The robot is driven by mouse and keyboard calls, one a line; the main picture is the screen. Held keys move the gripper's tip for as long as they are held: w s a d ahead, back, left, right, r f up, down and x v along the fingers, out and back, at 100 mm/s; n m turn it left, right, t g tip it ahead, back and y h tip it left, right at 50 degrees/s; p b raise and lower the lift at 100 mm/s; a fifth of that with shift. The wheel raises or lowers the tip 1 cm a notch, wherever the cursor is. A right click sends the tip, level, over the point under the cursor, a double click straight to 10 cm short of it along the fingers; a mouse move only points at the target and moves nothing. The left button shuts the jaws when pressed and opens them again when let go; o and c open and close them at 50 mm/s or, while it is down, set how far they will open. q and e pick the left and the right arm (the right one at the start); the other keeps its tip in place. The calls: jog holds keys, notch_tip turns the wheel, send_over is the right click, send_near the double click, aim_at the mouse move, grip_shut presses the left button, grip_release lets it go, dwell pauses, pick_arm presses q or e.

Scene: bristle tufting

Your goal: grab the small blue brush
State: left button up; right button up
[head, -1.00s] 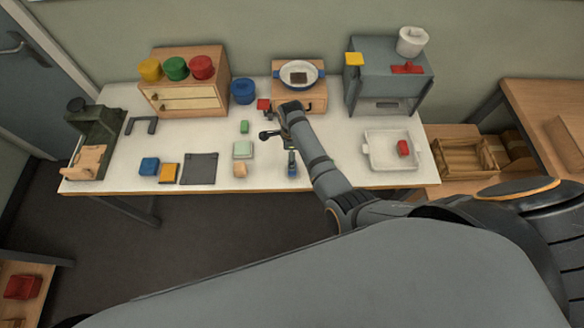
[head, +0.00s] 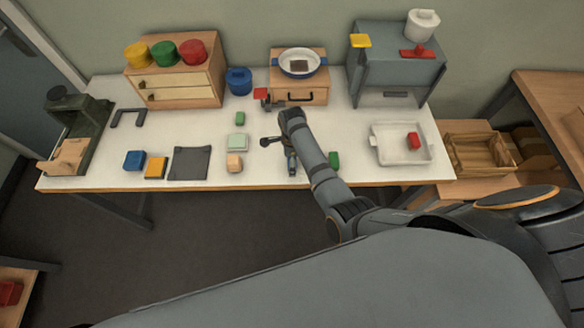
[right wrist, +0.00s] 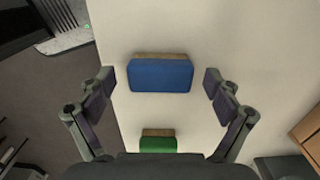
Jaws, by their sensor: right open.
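The small blue brush (right wrist: 160,76) lies on the white table, a blue block with a tan strip along its far side. In the right wrist view it sits between the spread fingers of my right gripper (right wrist: 160,86), with a gap on each side. The fingers are open and do not touch it. In the head view the blue brush (head: 292,168) shows only in part near the table's front edge, below my right wrist. My left gripper is not in view.
A green brush (right wrist: 158,143) lies close by; it also shows in the head view (head: 334,160), right of my right arm. A tan block (head: 234,163) and dark mat (head: 189,164) lie left. A white tray (head: 376,149) stands right.

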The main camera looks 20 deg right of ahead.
jog(key=shift+f, duration=0.15)
jog(key=shift+c, duration=0.2)
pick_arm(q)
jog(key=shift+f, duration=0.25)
pick_arm(e)
jog(key=c, duration=1.2)
jog(key=shift+o, duration=0.2)
jog(key=shift+r, duration=0.3)
notch_tip(320, 180, up, 3)
jog(key=shift+w+f, duration=0.1)
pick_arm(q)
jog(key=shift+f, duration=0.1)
pick_arm(e)
jog(key=s+d+r, duration=0.2)
jog(key=s+r, duration=0.2)
jog(key=s, duration=0.2)
jog(key=s+d+r, duration=0.3)
jog(key=s+r, duration=0.2)
jog(key=s, duration=0.2)
jog(key=shift+d+r, duration=0.3)
jog(key=shift+d, duration=0.05)
